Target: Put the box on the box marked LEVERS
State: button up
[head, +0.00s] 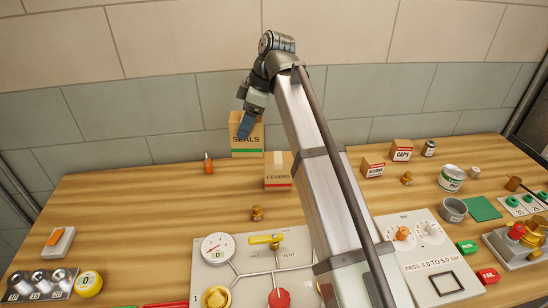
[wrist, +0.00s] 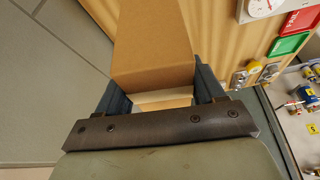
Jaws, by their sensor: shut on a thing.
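A brown cardboard box marked SEALS (head: 247,146), with a green band low on its front, is upright at the back of the table. My gripper (head: 246,122) comes down on it from above and is shut on it. In the wrist view the plain cardboard box (wrist: 152,55) fills the space between the two fingers (wrist: 160,98). I cannot tell whether its base touches the table. The box marked LEVERS (head: 278,172), smaller with a red band and pale tape, stands on the table just in front and to the right. Its top looks bare.
A small orange-tipped bottle (head: 208,163) stands left of the boxes, and a small brass piece (head: 257,213) in front. The CAPS box (head: 402,150) and another small box (head: 372,167) stand right of my arm. A valve panel (head: 240,285) lies near the front. The wall is close behind.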

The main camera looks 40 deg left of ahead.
jog(key=w+d+r+m+t, duration=0.1)
jog(key=w+d+r+m, duration=0.2)
jog(key=w+d+r, duration=0.25)
jog(key=shift+w+a+f+m+t+y, duration=0.25)
jog(key=shift+f+m, duration=0.45)
jog(key=shift+f, duration=0.9)
jog(key=shift+w+d+f+m+t, duration=0.3)
jog(key=shift+f+m, duration=0.4)
jog(key=shift+f, duration=0.85)
jog(key=shift+w+a+f+m+t+y, duration=0.15)
jog(key=shift+f+m+t, duration=0.4)
jog(key=shift+f, duration=1.05)
jog(key=shift+f, duration=0.1)
jog(key=o, duration=1.1)
jog(key=v, duration=1.2)
jog(key=shift+w, duration=0.2)
